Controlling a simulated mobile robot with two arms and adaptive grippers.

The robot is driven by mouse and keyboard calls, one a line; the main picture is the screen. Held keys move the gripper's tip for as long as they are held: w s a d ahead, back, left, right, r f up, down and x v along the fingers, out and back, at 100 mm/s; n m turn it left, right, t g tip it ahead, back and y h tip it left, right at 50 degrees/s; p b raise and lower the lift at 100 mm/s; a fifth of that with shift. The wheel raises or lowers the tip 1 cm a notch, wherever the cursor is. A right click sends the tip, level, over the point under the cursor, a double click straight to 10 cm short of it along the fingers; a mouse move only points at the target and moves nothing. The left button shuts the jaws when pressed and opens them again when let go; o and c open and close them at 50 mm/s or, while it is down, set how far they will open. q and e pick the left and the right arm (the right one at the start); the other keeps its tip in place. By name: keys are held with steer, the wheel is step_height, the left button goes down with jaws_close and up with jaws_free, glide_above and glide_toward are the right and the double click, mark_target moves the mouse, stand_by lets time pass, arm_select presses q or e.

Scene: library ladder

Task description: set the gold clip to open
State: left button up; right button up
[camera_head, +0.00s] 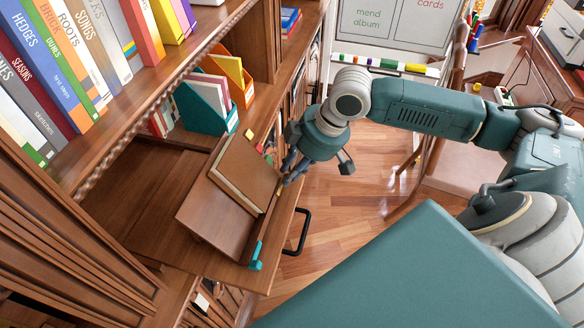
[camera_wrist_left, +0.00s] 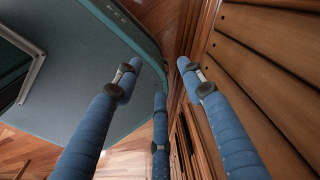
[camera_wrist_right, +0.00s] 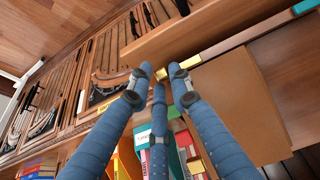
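A slanted wooden book rest (camera_head: 210,215) stands on a pulled-out shelf board, with a brown closed book or panel (camera_head: 247,172) on it. A small gold piece, seemingly the gold clip (camera_head: 279,189), is at the rest's front edge by my right fingertips. It seems to show in the right wrist view (camera_wrist_right: 187,72), partly hidden by a finger; its setting is unclear. A teal clip (camera_head: 256,256) is at the edge's near end. My right gripper (camera_head: 290,178) has its fingertips partly apart, with nothing visibly held. My left gripper (camera_wrist_left: 160,72) is open and empty, outside the head view.
A black handle (camera_head: 299,232) juts from the front below the rest. Bookshelves (camera_head: 150,90) rise behind, with teal and orange file holders (camera_head: 205,101). A yellow block (camera_head: 249,134) is near the rest's far corner. A whiteboard (camera_head: 392,30) stands beyond. Wooden floor (camera_head: 345,205) lies open to the right.

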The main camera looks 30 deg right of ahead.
steer(key=shift+o, duration=1.3)
steer(key=shift+s+a+f, duration=0.25)
steer(key=shift+s+f, duration=0.1)
steer(key=shift+s, duration=0.05)
steer(key=shift+w+r, duration=0.1)
steer(key=shift+r, duration=0.15)
steer(key=shift+d+r, duration=0.2)
steer(key=shift+r, duration=0.2)
steer(key=v, duration=1.1)
steer(key=shift+f, duration=0.1)
